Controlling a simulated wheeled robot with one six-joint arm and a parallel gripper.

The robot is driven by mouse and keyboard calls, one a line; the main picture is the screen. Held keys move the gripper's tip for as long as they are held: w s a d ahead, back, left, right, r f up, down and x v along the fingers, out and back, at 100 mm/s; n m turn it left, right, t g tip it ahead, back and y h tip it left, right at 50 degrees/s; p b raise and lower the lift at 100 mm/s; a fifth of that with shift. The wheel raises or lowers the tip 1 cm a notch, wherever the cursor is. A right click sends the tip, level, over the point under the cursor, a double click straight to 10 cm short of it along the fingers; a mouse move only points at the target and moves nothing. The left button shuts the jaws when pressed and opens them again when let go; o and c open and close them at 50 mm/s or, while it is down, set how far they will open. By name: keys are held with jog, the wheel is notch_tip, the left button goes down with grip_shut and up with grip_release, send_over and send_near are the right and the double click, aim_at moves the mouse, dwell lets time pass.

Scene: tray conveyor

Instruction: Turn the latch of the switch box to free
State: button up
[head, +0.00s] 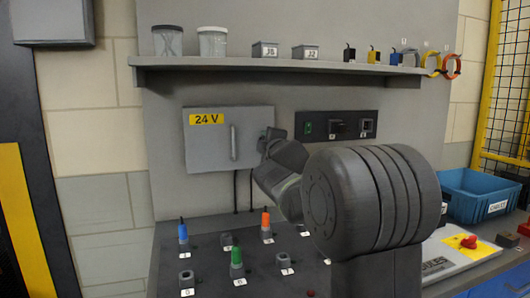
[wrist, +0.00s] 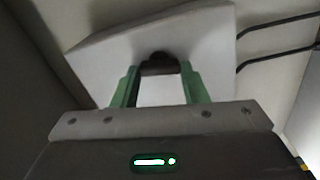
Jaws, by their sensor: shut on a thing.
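The switch box (head: 205,150) is a light grey wall box with a yellow "24 V" label and an upright handle bar on its door; it also shows, tilted, in the wrist view (wrist: 100,55). My gripper (head: 264,142) is at the box's right edge. In the wrist view its green fingers (wrist: 160,72) close in on a small dark latch (wrist: 158,60) at the box's edge, and they are shut on it. My gripper hides the latch in the head view. The box door looks closed. I cannot tell which way the latch is turned.
A dark socket panel (head: 340,125) is right of the box. A shelf (head: 270,62) with jars and small parts runs above. The bench below holds coloured connectors, such as a green one (head: 237,257). A blue bin (head: 480,193) stands at right. Two cables hang under the box.

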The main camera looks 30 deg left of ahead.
jog(key=shift+n+b, duration=0.55)
jog(key=shift+n, duration=0.55)
jog(key=o, duration=1)
jog(key=v, duration=1.3)
jog(key=shift+s+d+b, duration=0.2)
jog(key=shift+d+b, duration=0.1)
jog(key=shift+d, duration=0.05)
jog(key=shift+a, duration=0.1)
